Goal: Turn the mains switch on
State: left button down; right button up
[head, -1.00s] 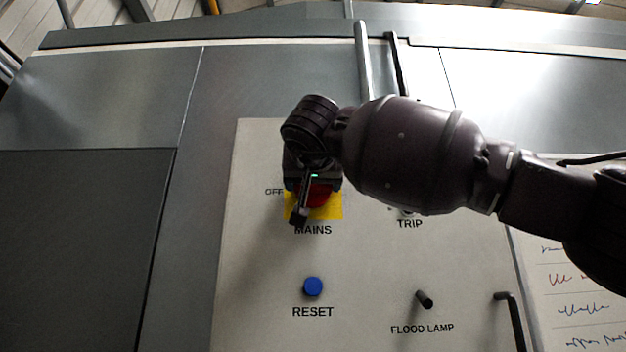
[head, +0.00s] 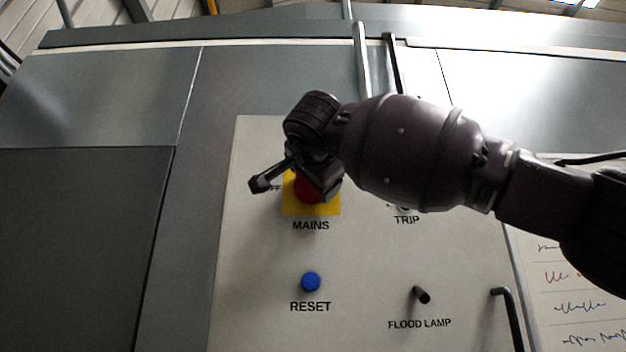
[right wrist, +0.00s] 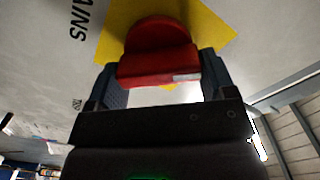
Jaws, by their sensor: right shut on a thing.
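The mains switch (head: 309,189) is a red rotary knob on a yellow plate (head: 325,209) above the MAINS label, with part of the OFF mark showing at its left. My right gripper (head: 295,186) is at the knob, with one finger out to the left and the other at its right. In the right wrist view the red knob (right wrist: 158,52) sits between the two fingers of my right gripper (right wrist: 163,78), which is shut on it. My gripper and wrist hide the knob's upper part and the plate above it. My left gripper is not in view.
On the same pale panel (head: 250,250) are a blue RESET button (head: 311,281), a FLOOD LAMP toggle (head: 422,295) and a TRIP control mostly hidden by my arm. A black handle (head: 512,315) and a written sheet (head: 580,300) are at right.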

jog(key=m, duration=0.2)
jog(key=m+b, duration=0.1)
jog(key=shift+d+f+m, duration=0.1)
jog(key=shift+f+m, duration=0.1)
jog(key=shift+m, duration=0.2)
jog(key=m, duration=0.3)
jog(key=shift+b, duration=0.3)
jog(key=shift+f+m, duration=0.1)
jog(key=shift+m, duration=0.7)
jog(key=o, duration=0.9)
